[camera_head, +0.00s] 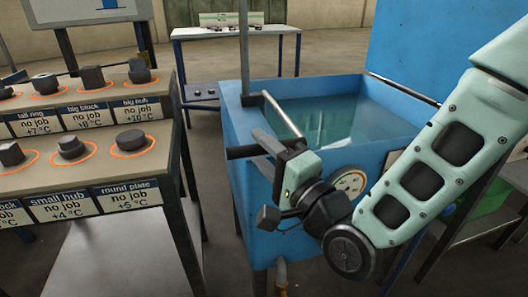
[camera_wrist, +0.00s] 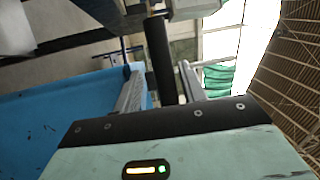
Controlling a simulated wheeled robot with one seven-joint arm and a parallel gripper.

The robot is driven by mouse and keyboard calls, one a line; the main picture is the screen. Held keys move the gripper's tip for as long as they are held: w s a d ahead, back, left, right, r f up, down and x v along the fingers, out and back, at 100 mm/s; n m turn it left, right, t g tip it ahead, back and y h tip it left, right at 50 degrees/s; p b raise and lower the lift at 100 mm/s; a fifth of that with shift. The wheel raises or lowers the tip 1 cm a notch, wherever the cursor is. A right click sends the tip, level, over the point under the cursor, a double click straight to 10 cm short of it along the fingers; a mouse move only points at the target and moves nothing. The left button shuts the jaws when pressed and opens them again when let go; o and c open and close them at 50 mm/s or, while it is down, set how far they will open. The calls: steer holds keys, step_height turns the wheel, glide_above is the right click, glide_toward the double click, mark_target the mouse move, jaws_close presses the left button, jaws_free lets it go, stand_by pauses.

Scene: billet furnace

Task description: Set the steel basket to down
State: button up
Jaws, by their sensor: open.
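The steel basket itself cannot be made out in either view. The blue tank (camera_head: 240,125) holds greenish water. A steel rod (camera_head: 284,114) slopes down at the tank's front left, and a black grip bar (camera_head: 242,152) sticks out to the left near its lower end. I cannot tell for certain how rod and bar join. My gripper (camera_head: 268,146) is at the tank's front left, beside the bar. In the wrist view, the black bar (camera_wrist: 160,60) lies between the two grey fingers of my open gripper (camera_wrist: 161,88). Whether a finger touches it is unclear.
A round gauge (camera_head: 350,183) is on the tank's front, partly behind my arm. A table (camera_head: 235,33) stands behind. Open floor shows between console and tank.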

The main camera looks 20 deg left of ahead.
steer(key=shift+d, duration=0.1)
steer(key=v, duration=0.6)
steer(key=shift+s+d+r+p, duration=0.2)
steer(key=shift+d+p, duration=0.05)
steer(key=shift+p, duration=0.1)
steer(key=p+v, duration=1)
steer(key=p, duration=0.5)
steer(key=shift+s+d+f, duration=0.15)
steer(key=shift+d+f, duration=0.15)
